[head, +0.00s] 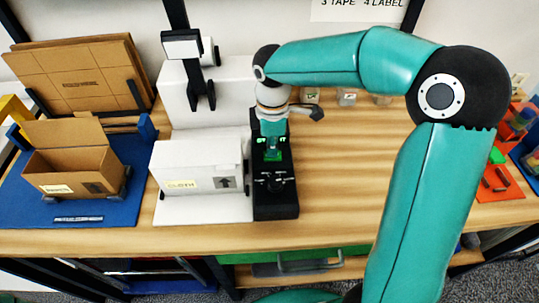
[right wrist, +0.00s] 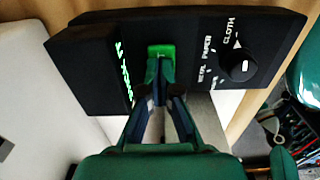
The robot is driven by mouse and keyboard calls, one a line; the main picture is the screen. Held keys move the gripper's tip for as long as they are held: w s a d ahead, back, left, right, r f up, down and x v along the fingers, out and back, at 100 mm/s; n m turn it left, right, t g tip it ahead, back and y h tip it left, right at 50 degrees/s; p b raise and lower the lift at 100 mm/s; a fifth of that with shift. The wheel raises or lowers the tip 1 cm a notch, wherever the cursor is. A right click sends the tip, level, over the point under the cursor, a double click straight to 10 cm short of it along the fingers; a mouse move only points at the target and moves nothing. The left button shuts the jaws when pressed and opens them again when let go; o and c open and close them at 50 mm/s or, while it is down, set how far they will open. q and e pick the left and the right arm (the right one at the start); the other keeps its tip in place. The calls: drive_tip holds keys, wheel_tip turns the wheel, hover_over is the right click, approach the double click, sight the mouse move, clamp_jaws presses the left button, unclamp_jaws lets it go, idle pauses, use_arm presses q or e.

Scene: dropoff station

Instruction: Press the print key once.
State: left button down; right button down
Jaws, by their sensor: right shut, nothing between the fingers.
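A black console (head: 275,198) stands on the wooden table, right of a white box. It carries a green key (right wrist: 162,50), a white-marked dial (right wrist: 243,67) with the words cloth, paper and metal, and a lit green display (right wrist: 124,72). My right gripper (right wrist: 160,76) is shut and empty, its fingertips at the near edge of the green key in the right wrist view. In the head view the right gripper (head: 272,148) points down over the key and partly hides it. I cannot tell whether the tips touch it. My left gripper is not in view.
A white box (head: 198,163) with a label and an up arrow sits on a white platform left of the console. An open cardboard box (head: 75,172) stands on a blue mat (head: 40,212) at the left. Bare table lies right of the console, under my right arm.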

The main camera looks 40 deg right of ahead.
drive_tip(key=shift+r+p, duration=3.05)
drive_tip(key=shift+r, duration=0.5)
